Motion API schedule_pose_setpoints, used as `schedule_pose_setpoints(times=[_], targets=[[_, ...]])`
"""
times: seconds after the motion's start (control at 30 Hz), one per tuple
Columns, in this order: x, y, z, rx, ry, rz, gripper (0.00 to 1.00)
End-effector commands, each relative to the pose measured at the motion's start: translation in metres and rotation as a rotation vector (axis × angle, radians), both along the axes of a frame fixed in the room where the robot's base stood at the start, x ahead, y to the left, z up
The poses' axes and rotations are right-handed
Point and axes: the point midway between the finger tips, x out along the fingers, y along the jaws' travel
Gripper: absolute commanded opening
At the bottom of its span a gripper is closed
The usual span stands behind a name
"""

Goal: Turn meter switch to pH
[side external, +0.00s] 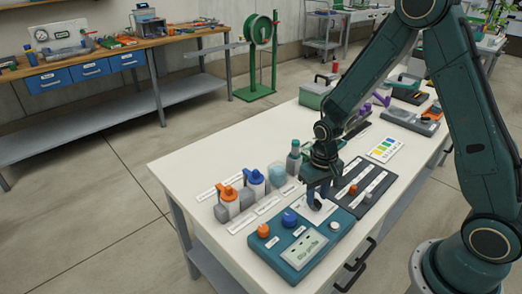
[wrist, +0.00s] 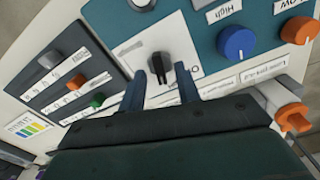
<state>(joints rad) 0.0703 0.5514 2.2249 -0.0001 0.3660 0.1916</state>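The meter is a teal box (side external: 291,270) with a display, a blue knob, an orange knob and a white button. Its black switch knob (wrist: 159,68) sits on a white label plate (wrist: 140,45) in the wrist view. The plate's lettering is partly hidden, so I cannot read which setting the knob points to. My gripper (wrist: 160,72) is open, its two blue-grey fingers on either side of the knob with small gaps showing. In the side view my gripper (side external: 318,197) points down over the white plate and mostly hides the knob.
The blue knob (wrist: 237,42) and orange knob (wrist: 299,30) stand right of the switch in the wrist view. A dark slider panel (side external: 362,187) lies beside the meter.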

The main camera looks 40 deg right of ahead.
Motion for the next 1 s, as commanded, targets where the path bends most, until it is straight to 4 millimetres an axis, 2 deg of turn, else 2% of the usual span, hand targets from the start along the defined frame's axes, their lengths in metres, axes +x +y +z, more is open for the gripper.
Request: schedule_pose_setpoints(times=[0.27, 0.8, 1.0], targets=[[0.001, 0.0, 0.03, 0.0, -0.005, 0.0, 0.33], [0.001, 0.0, 0.108, -0.001, -0.006, 0.0, 0.33], [0.001, 0.0, 0.125, 0.0, -0.003, 0.0, 0.33]])
